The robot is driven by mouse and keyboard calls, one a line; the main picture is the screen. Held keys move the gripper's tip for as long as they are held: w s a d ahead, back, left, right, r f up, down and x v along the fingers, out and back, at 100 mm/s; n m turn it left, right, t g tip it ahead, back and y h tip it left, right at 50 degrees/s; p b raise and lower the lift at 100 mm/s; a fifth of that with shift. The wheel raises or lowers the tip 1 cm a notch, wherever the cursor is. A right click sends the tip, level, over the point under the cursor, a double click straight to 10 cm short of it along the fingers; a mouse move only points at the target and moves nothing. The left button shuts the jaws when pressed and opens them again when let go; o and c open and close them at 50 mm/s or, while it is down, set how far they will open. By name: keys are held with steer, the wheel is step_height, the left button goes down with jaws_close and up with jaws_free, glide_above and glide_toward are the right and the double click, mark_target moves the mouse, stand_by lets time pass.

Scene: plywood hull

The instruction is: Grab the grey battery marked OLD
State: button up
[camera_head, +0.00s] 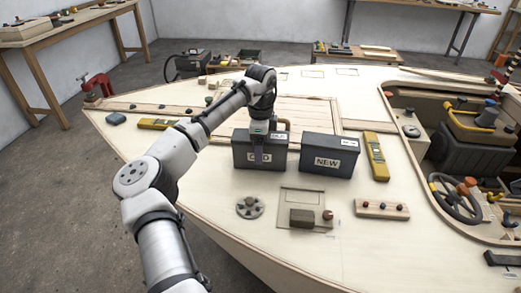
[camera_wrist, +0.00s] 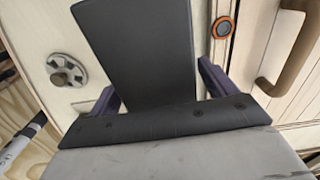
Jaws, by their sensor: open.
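The dark grey battery with the label reading OLD (camera_head: 243,153) stands upright on the plywood deck (camera_head: 220,205), left of a similar dark battery marked NEW (camera_head: 327,155). My gripper (camera_head: 259,153) is at the OLD battery, and a purple finger hangs in front of its label, hiding the middle letter. In the wrist view my gripper (camera_wrist: 157,90) has its purple fingers apart, one on each side of a dark slab, which appears to be the OLD battery (camera_wrist: 140,45). I cannot tell whether the fingers touch it.
A yellow level (camera_head: 375,156) lies right of the NEW battery. A round grey fitting (camera_head: 250,207) and a small block (camera_head: 302,218) lie in front. A brown handle (camera_wrist: 290,45) is close to the right finger. An open cockpit (camera_head: 425,155) is at right.

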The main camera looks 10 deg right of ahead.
steer(key=c, duration=1.4)
steer(key=shift+r, duration=0.2)
